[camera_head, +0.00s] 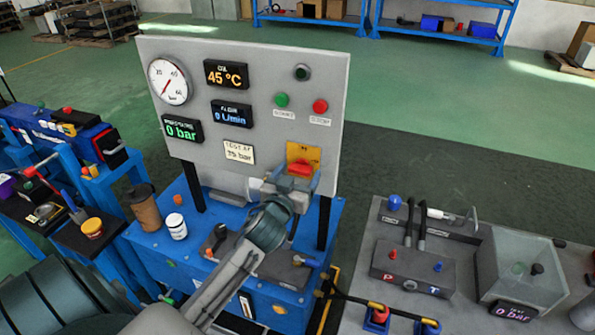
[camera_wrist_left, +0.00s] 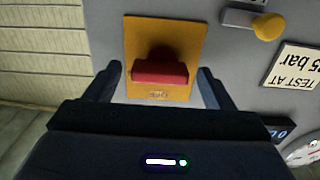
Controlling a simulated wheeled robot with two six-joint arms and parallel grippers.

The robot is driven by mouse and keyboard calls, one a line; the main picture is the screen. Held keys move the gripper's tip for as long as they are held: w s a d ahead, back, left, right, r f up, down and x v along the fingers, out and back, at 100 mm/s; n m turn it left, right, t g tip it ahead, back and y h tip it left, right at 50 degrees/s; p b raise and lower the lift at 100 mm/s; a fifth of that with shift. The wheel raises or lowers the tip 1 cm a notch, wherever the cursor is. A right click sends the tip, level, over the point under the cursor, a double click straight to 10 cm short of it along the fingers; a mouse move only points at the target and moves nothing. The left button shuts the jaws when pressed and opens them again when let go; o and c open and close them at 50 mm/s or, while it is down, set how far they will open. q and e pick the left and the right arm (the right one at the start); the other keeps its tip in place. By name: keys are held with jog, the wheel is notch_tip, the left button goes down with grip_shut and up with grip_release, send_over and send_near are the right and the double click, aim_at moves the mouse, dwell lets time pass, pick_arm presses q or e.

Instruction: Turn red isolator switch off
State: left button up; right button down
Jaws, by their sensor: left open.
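The red isolator switch (camera_head: 300,168) has a red handle on a yellow plate (camera_head: 304,151) at the lower right of the grey panel. In the left wrist view the red handle (camera_wrist_left: 160,73) lies crosswise on the yellow plate (camera_wrist_left: 186,31), seen upside down. My left gripper (camera_head: 289,184) is at the switch, and its lower part covers the plate's bottom in the head view. In the left wrist view its open fingers (camera_wrist_left: 162,82) stand one on each side of the handle, with gaps showing. I cannot tell how far the fingertips are from the panel. My right gripper is not in view.
The grey panel (camera_head: 250,60) carries a gauge, displays, green and red buttons and a "TEST AT" label (camera_head: 239,152). A brown cup (camera_head: 145,208) and a white jar (camera_head: 176,226) stand on the blue bench.

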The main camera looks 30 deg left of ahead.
pick_arm(q)
jog(key=shift+w, duration=0.1)
jog(key=c, duration=1)
